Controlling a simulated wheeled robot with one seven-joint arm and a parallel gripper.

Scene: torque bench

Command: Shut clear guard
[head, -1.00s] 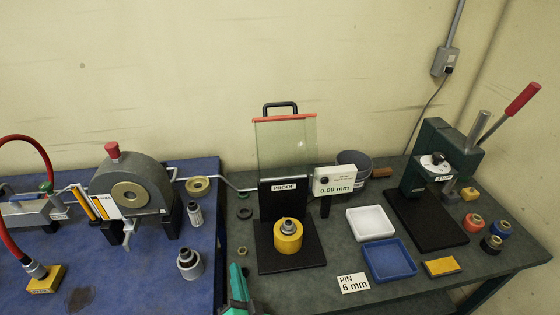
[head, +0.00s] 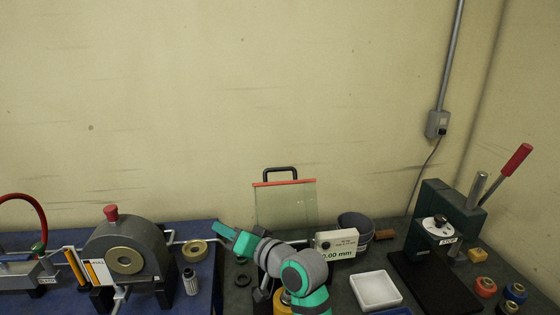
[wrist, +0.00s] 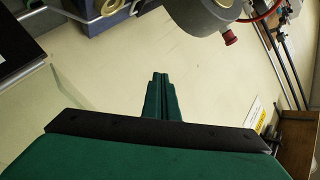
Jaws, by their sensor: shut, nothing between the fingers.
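The clear guard (head: 290,208) stands raised and upright in the head view. It is a see-through greenish panel with a red top edge and a black handle (head: 281,171) above it. My gripper (head: 222,230) is shut and empty, left of the guard's lower left side and apart from it. My arm covers most of the stand below the guard and part of the yellow cylinder (head: 283,299). In the wrist view, the shut fingers (wrist: 160,76) show against the pale wall.
The gauge box (head: 337,245) sits right of my arm, with a grey bowl (head: 356,225) behind it. The grey drum machine (head: 128,250) with a red knob is at left. A lever press (head: 445,225) and white tray (head: 375,290) are at right. Open air lies above the guard.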

